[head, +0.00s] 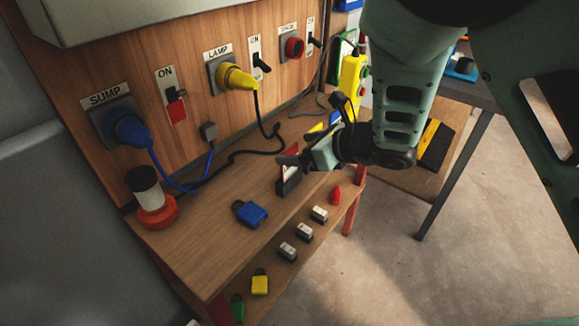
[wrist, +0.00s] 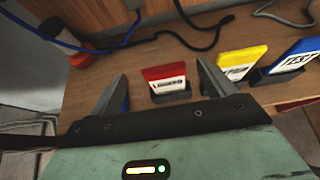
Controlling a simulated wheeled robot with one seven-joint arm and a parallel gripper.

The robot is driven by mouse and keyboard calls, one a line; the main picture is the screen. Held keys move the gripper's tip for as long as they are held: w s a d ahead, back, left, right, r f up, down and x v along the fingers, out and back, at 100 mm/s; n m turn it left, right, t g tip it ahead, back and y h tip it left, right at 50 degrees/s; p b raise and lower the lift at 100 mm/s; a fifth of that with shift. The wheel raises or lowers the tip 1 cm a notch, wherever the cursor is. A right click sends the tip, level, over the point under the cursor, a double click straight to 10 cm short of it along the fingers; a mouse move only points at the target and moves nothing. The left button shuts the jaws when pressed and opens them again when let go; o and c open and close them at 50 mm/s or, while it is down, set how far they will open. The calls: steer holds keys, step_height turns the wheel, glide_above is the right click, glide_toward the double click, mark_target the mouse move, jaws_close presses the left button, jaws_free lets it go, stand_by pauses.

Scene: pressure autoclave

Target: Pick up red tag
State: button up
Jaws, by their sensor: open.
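The red tag (wrist: 164,75) stands upright in a dark holder (wrist: 171,93) on the wooden bench, with a white label on its front. In the wrist view it lies between and beyond the two fingers of my gripper (wrist: 158,85), which is open and empty. In the head view my gripper (head: 297,160) is beside the red tag (head: 284,177), which is partly hidden behind the fingers. I cannot tell whether a finger touches the tag.
A yellow tag (wrist: 242,62) and a blue tag (wrist: 290,68) stand in holders to the right. A blue padlock (head: 250,213), yellow padlock (head: 260,282) and beacon (head: 154,208) are nearby. A black cable (head: 246,152) and blue cable (head: 170,180) run behind.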

mark_target(291, 149)
steer(key=shift+p+x, duration=0.4)
steer(key=shift+x, duration=2.6)
steer(key=shift+d+f, duration=0.15)
steer(key=shift+f, duration=0.05)
steer(key=shift+c, duration=0.3)
steer(key=c, duration=1)
